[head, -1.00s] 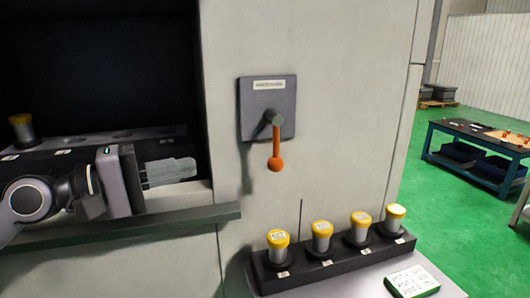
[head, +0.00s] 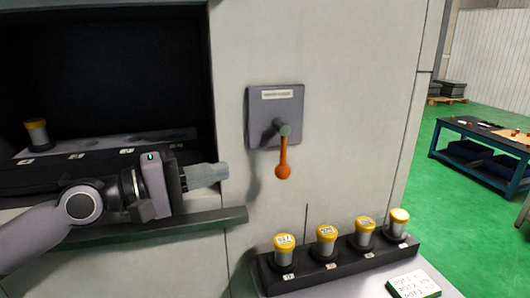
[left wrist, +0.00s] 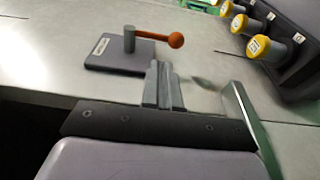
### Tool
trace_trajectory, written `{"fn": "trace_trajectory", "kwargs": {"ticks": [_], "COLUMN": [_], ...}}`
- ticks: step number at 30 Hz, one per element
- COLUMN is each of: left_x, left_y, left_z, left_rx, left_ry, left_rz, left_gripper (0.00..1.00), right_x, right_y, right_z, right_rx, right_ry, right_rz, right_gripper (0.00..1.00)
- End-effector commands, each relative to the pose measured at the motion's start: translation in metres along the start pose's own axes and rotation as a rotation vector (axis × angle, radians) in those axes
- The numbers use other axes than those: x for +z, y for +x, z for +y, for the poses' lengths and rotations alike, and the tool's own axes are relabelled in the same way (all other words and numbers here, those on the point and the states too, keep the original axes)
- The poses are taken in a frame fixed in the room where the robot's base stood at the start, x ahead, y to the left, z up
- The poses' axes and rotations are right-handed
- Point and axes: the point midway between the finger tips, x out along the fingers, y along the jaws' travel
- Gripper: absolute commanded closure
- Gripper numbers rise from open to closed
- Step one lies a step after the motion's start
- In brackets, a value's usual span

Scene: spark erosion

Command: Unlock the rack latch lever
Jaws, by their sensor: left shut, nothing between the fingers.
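The rack latch lever (head: 283,158) hangs straight down from a pivot on a grey labelled plate (head: 293,104) on the machine's front panel. Its end is an orange knob. My left gripper (head: 224,172) is shut and empty, pointing right, to the left of the lever and apart from it. In the left wrist view the closed fingers (left wrist: 163,86) point toward the plate, and the lever (left wrist: 160,38) shows beyond them. My right gripper is in neither view.
A dark rack (head: 330,264) with several yellow-capped pots stands on a ledge below right of the lever. Left is a dark opening with a yellow-capped pot (head: 37,133) and a grey sill (head: 150,231). A blue workbench (head: 470,160) stands far right.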

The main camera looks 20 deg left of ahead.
Motion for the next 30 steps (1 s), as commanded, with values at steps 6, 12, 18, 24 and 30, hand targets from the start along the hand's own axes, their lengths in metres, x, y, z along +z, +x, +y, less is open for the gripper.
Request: {"fn": "trace_trajectory", "kwargs": {"ticks": [6, 12, 18, 24, 30], "left_x": [0.001, 0.002, 0.002, 0.001, 0.001], "left_y": [0.029, 0.058, 0.083, 0.097, 0.099], "left_z": [0.005, 0.004, 0.003, 0.001, 0.000], "left_rx": [0.004, 0.003, 0.000, -0.001, -0.001], "left_ry": [0.000, -0.001, 0.000, 0.002, 0.002], "left_rz": [-0.003, -0.004, -0.003, -0.002, -0.002], "left_gripper": [1.00, 1.00, 1.00, 1.00, 1.00], "right_x": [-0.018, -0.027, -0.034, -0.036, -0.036], "right_y": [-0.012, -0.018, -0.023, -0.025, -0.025], "right_z": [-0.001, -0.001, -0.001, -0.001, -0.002], "right_rx": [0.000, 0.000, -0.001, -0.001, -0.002], "right_ry": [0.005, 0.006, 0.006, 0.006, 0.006], "right_rz": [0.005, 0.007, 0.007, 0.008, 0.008], "right_gripper": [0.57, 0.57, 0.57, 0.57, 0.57]}}
